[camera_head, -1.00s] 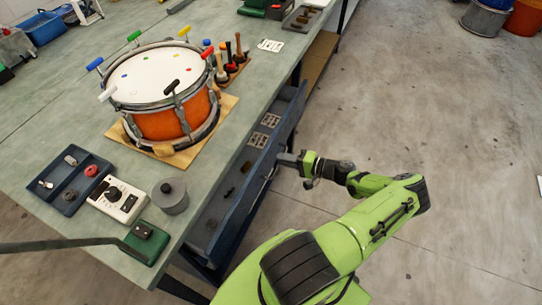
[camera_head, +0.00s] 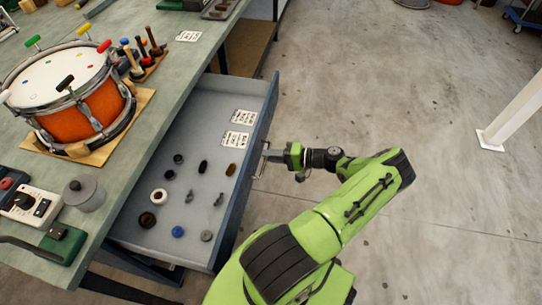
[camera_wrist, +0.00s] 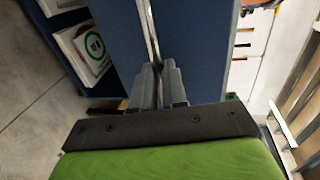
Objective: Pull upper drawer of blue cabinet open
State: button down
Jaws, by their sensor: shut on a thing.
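The upper drawer (camera_head: 196,158) of the blue cabinet is pulled far out from under the bench in the head view. Its grey inside shows several small knobs and parts and two printed cards. My gripper (camera_head: 268,156) is at the drawer's outer front, shut on the drawer's metal bar handle (camera_head: 260,168). In the wrist view, my gripper (camera_wrist: 158,82) has its fingers closed around the handle bar (camera_wrist: 150,30), with the blue drawer front (camera_wrist: 200,45) right behind it. The cabinet body is mostly hidden under the bench top.
The bench top (camera_head: 140,130) carries an orange drum (camera_head: 78,118) on a wooden board, mallets in a rack, a grey lidded pot (camera_head: 84,192) and a control box (camera_head: 30,206). A white post (camera_head: 515,110) stands at the right. The floor between is clear.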

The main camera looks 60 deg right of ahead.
jog(key=shift+s, duration=0.15)
jog(key=c, duration=1.2)
grip_release()
jog(key=shift+o, duration=0.2)
jog(key=v, duration=1.5)
jog(key=shift+s+p, duration=0.3)
jog(key=shift+s, duration=0.05)
jog(key=shift+d, duration=0.1)
